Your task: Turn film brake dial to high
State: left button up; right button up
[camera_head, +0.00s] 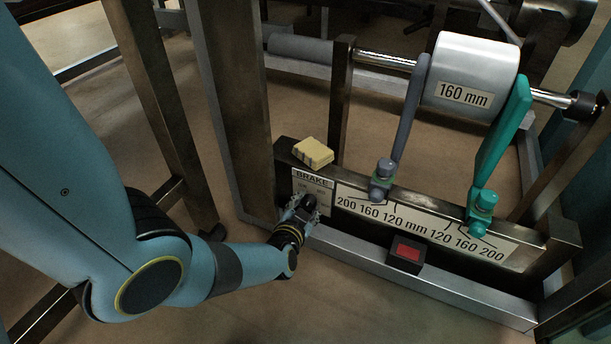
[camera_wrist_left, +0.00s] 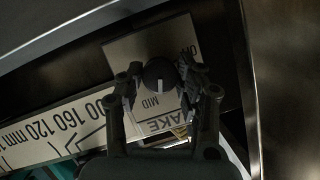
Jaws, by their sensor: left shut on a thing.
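The film brake dial (camera_wrist_left: 158,74) is a round dark knob with a white pointer line, set in a pale plate (camera_wrist_left: 124,52) marked BRAKE. In the left wrist view the pointer is directed down the picture, near the printed MID. Another label toward the upper right is partly readable, perhaps LOW; HIGH cannot be made out. My left gripper (camera_wrist_left: 160,86) has a finger on each side of the dial and is shut on it. In the head view my left gripper (camera_head: 302,207) is at the brake plate (camera_head: 312,181) and mostly hides the dial. My right gripper is not in view.
A yellow block (camera_head: 312,152) lies on the rail's top above the plate. Right of it are a scale strip (camera_head: 410,222), a grey divider arm (camera_head: 408,120), a teal one (camera_head: 502,130), a 160 mm roll (camera_head: 470,75) and a black box with a red face (camera_head: 406,254).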

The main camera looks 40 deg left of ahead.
pick_arm(q)
jog(key=shift+m, duration=0.3)
jog(key=shift+d+m+y, duration=0.1)
jog(key=shift+m+y, duration=0.3)
jog(key=shift+y, duration=0.1)
jog(key=shift+m+y, duration=0.3)
jog(key=shift+m, duration=0.3)
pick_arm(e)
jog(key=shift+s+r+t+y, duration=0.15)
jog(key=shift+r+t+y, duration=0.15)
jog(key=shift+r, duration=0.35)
pick_arm(q)
jog(key=o, duration=1.1)
jog(key=shift+o, duration=0.2)
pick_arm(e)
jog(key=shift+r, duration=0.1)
pick_arm(q)
jog(key=shift+s, duration=0.1)
jog(key=v, duration=0.7)
